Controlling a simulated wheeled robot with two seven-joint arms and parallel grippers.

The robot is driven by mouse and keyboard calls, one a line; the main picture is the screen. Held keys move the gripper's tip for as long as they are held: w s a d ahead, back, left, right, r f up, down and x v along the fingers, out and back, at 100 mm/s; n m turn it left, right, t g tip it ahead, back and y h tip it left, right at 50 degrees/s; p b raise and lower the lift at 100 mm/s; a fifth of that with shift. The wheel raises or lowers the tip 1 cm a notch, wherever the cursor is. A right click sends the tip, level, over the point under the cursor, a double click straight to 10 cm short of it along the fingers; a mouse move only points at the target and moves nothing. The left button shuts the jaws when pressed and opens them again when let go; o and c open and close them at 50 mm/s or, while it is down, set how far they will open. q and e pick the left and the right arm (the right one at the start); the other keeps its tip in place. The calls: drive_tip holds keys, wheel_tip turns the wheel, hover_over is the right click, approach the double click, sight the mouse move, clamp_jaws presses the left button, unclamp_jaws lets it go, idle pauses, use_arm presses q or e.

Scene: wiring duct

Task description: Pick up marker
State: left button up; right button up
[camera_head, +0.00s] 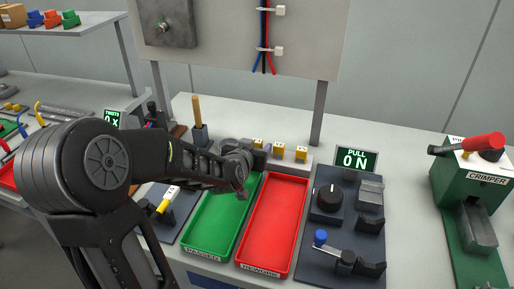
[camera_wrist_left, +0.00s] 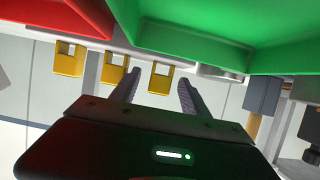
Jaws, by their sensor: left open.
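Three yellow markers with square holes stand in a row on a pale rack behind the trays: the left marker (camera_head: 258,143), the middle marker (camera_head: 278,149) and the right marker (camera_head: 301,153). My left gripper (camera_head: 246,160) is close to the left marker, above the back of the green tray. In the left wrist view, upside down, the fingers of my left gripper (camera_wrist_left: 159,82) are spread and empty. One marker (camera_wrist_left: 161,77) appears between the fingertips; I cannot tell the depth gap. The other markers (camera_wrist_left: 113,72) (camera_wrist_left: 68,60) are to its left. My right gripper is not in view.
A green tray (camera_head: 205,248) and a red tray (camera_head: 268,262) lie in front of the rack. A holder with a wooden handle (camera_head: 196,110) stands behind left. A knob panel (camera_head: 328,199) and green crimper (camera_head: 455,182) are to the right. Wires hang from the board above.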

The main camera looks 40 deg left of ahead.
use_arm(q)
drive_tip(key=shift+x, duration=0.8)
clamp_jaws()
idle(0.4)
